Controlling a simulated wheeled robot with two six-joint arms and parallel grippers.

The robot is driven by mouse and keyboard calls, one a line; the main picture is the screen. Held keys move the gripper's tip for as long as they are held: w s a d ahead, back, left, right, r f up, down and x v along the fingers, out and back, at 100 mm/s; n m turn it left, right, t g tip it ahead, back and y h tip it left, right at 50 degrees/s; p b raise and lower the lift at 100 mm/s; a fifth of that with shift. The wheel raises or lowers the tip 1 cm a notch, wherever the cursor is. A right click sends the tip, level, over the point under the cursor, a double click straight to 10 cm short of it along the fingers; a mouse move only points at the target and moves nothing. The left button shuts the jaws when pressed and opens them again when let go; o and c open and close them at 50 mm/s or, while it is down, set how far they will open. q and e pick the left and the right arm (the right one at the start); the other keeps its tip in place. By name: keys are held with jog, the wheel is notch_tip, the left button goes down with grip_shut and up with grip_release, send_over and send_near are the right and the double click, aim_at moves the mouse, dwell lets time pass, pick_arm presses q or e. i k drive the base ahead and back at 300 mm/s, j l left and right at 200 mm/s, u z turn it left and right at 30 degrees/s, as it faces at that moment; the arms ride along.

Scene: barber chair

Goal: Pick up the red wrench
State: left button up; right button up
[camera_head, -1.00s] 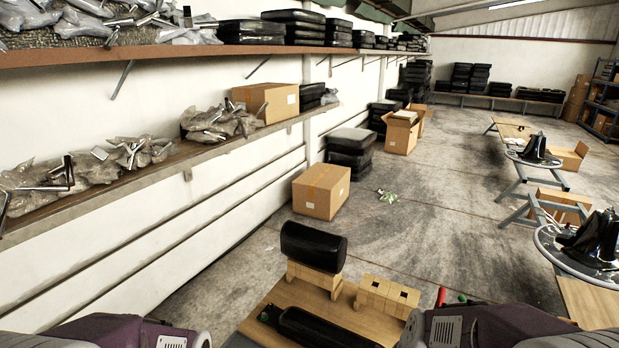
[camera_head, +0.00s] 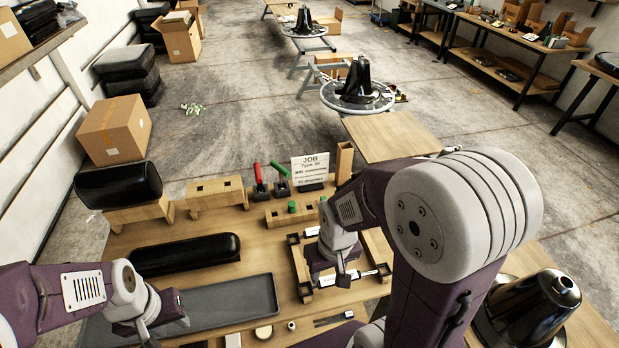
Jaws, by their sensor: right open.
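A white job sign (camera_head: 310,169) stands right of the tools. Wooden blocks (camera_head: 215,194) and a black cushion (camera_head: 132,184) line the far left. A long black pad (camera_head: 185,254) and grey tray (camera_head: 225,303) lie nearer. A black metal cone (camera_head: 530,303) stands at right.

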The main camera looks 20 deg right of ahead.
aim_at(258, 180)
jog(key=z, duration=4.05)
jog(key=i+l+z, duration=0.1)
jog(key=i, duration=0.3)
jog(key=i+l+z, duration=0.1)
jog(key=i, duration=0.3)
